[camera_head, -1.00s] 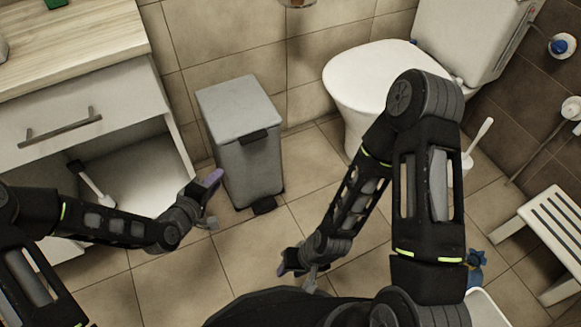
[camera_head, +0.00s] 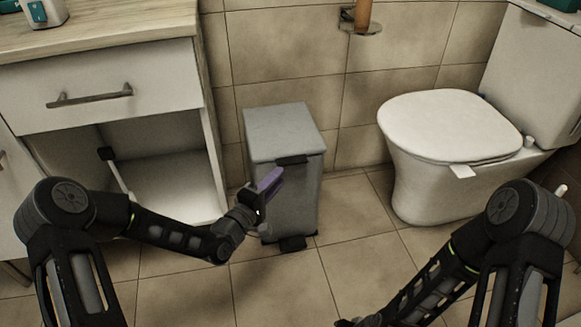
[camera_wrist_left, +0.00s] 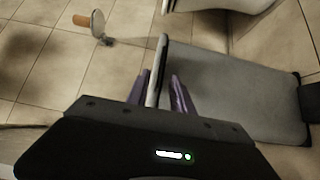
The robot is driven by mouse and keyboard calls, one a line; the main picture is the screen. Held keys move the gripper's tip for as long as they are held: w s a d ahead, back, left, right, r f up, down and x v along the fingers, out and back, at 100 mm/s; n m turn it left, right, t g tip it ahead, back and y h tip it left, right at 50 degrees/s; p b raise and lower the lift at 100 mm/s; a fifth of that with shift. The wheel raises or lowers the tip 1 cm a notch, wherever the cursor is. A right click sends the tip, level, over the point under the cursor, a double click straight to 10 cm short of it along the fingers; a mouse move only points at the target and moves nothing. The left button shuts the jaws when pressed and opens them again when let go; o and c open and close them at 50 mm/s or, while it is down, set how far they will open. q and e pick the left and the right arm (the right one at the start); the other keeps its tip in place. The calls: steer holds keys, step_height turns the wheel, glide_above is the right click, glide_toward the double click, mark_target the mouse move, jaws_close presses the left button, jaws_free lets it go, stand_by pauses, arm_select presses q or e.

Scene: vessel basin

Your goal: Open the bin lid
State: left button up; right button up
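The grey bin (camera_head: 290,200) stands upright on the floor against the wall, between the cabinet and the toilet. Its lid (camera_head: 283,131) is closed, with a dark tab (camera_head: 292,160) at the front edge and a dark pedal (camera_head: 293,243) at the foot. My left gripper (camera_head: 269,184) overlaps the bin's front left side, below lid height. In the left wrist view the purple fingers (camera_wrist_left: 160,82) are apart, and a pale edge of the bin (camera_wrist_left: 235,90) shows between them; contact cannot be told. My right gripper (camera_head: 348,322) is mostly cut off at the bottom edge.
A white cabinet (camera_head: 110,85) with a drawer and an open lower space stands left of the bin. The white toilet (camera_head: 430,175) stands to the right. A paper holder (camera_head: 360,22) hangs on the wall above. Tiled floor (camera_head: 285,285) in front of the bin is free.

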mark_target(289, 165)
arm_select(q)
steer(key=b+x, duration=0.2)
steer(key=x, duration=0.5)
steer(key=shift+c, duration=0.2)
jaws_close()
stand_by(1.1)
